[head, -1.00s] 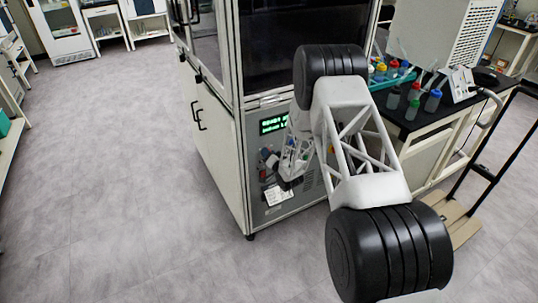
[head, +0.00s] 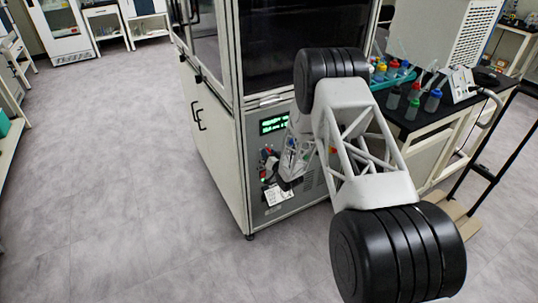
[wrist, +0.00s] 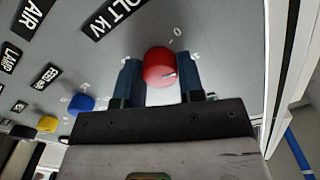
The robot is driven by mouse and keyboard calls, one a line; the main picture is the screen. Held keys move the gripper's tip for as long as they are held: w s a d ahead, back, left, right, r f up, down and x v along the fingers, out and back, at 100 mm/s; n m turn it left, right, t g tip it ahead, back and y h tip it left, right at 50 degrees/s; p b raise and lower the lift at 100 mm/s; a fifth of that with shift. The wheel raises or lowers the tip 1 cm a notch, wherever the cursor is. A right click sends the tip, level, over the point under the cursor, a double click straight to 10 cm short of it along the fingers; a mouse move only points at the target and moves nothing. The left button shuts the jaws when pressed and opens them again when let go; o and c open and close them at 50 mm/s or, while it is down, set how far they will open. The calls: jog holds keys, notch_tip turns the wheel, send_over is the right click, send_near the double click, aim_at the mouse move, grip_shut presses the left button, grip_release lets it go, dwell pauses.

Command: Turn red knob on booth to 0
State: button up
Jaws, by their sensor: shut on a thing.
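The red knob (wrist: 159,66) is on the grey panel in the wrist view, with a small white pointer mark on its right side, toward the lower right. A white 0 with a short dash is printed on the panel above and right of the knob. My gripper (wrist: 158,76) has its two blue fingers shut on the knob, one on each side. In the head view, the booth (head: 208,135) stands at the centre, and my arm reaches to its lower front panel (head: 270,205). My arm largely hides the knob and fingers there.
A blue knob (wrist: 81,102) and a yellow knob (wrist: 47,123) sit left of the red knob. A pale frame edge (wrist: 276,75) runs close on the right. A black-topped bench (head: 425,118) with bottles stands right of the booth. The floor at left is clear.

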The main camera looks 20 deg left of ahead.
jog(key=shift+n, duration=4.2)
jog(key=o, duration=0.9)
jog(key=shift+s, duration=0.1)
jog(key=shift+v, duration=3.85)
